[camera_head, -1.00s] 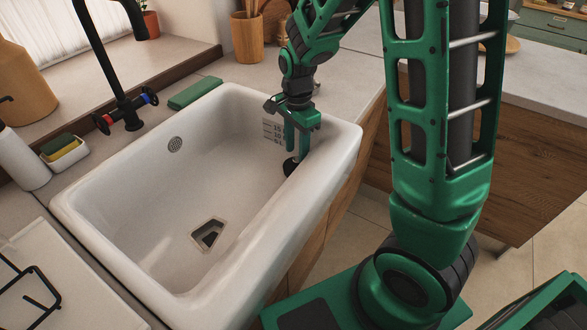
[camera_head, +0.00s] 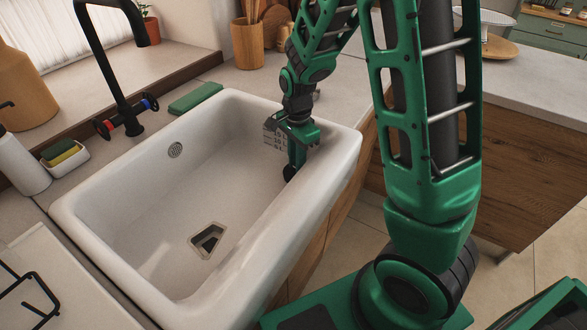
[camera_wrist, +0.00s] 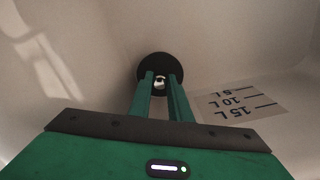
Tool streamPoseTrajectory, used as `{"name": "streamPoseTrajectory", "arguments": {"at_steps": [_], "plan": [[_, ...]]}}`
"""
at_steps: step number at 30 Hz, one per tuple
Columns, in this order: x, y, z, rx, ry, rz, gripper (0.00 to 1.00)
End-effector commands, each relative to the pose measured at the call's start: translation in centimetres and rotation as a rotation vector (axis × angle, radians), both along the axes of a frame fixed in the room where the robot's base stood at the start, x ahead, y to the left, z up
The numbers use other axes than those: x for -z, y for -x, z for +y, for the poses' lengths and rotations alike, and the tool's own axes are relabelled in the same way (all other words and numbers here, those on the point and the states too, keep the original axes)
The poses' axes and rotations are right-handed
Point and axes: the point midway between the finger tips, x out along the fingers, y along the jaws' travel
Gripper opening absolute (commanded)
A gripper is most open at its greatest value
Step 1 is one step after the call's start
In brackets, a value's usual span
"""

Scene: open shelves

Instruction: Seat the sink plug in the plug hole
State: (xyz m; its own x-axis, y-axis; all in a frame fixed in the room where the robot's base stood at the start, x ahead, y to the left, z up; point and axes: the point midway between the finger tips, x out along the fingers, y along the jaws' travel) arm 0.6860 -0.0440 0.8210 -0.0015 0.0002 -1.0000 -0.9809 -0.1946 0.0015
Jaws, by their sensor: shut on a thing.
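The sink plug (camera_wrist: 160,66) is a dark round disc with a small metal knob in the middle. My gripper (camera_wrist: 160,78) is shut on that knob in the wrist view. In the head view my gripper (camera_head: 292,168) is inside the white sink (camera_head: 140,235), near its right wall, with the dark plug (camera_head: 290,173) at its tip. The plug hole (camera_head: 208,240) is a dark opening with a pale surround in the sink floor, lower left of the gripper and apart from it. The wrist view does not show the hole.
The sink's front rim (camera_head: 335,185) lies between the basin and my arm. A black tap (camera_head: 122,105) stands behind the sink. A volume scale (camera_wrist: 240,102) is marked on the sink wall. A green block (camera_head: 195,97) lies on the back counter. The basin is otherwise clear.

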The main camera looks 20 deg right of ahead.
Motion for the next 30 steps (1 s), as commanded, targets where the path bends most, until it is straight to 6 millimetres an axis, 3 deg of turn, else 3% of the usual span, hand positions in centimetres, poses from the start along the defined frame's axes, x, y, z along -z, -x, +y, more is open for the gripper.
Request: {"name": "streamPoseTrajectory", "arguments": {"at_steps": [8,13,24,30], "plan": [[-1.6,-0.1,0.0,0.0,-0.002,-0.003,0.0],[-4.5,-0.1,0.0,0.0,-0.002,-0.006,0.0],[-8.3,3.3,6.4,-0.005,-0.002,-0.003,0.0],[-9.9,4.5,8.7,-0.003,0.0,-0.002,0.0]]}}
